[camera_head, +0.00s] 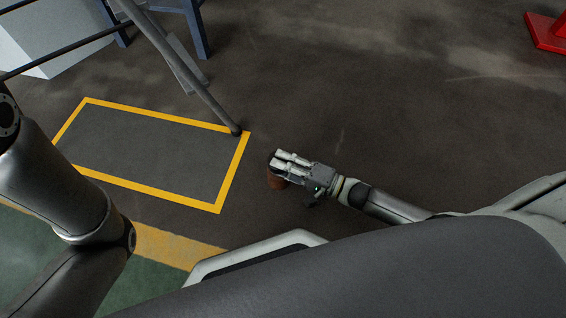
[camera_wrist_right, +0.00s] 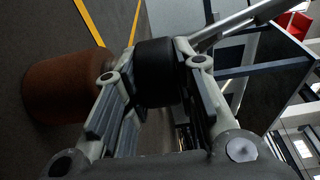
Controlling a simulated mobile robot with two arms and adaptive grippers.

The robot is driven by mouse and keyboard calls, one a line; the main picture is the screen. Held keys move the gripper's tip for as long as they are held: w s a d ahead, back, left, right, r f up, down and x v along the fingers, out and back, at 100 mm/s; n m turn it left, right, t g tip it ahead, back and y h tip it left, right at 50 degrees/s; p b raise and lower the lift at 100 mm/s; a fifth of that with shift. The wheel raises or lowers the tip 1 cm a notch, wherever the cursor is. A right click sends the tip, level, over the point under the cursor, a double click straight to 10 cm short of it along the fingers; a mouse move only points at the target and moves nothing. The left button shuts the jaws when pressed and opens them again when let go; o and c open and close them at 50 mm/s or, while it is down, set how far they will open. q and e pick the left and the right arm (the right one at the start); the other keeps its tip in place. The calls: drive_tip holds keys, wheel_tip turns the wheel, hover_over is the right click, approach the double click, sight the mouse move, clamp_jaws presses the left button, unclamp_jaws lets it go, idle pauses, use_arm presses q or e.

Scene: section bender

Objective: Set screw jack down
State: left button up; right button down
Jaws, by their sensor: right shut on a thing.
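The screw jack (camera_head: 275,182) shows as a small reddish-brown body under my right gripper (camera_head: 280,162) in the head view. In the right wrist view its rusty round body (camera_wrist_right: 62,88) is at the left, partly behind one finger. A black round part (camera_wrist_right: 157,72) sits between the two fingers of my right gripper (camera_wrist_right: 155,85), which is shut on the jack. The head view does not clearly show whether the jack touches the floor. My left gripper is out of view.
A yellow-outlined rectangle (camera_head: 232,172) is marked on the floor, left of the jack. A grey bar (camera_head: 205,92) reaches down near its right corner. A red object (camera_head: 548,32) stands far right. The dark floor around the jack is clear.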

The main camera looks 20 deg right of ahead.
drive_tip(key=shift+w+r, duration=0.15)
drive_tip(key=shift+r, duration=0.15)
drive_tip(key=c, duration=1.5)
unclamp_jaws()
drive_tip(key=shift+f, duration=0.35)
drive_tip(key=o, duration=0.3)
drive_tip(key=shift+o, duration=0.2)
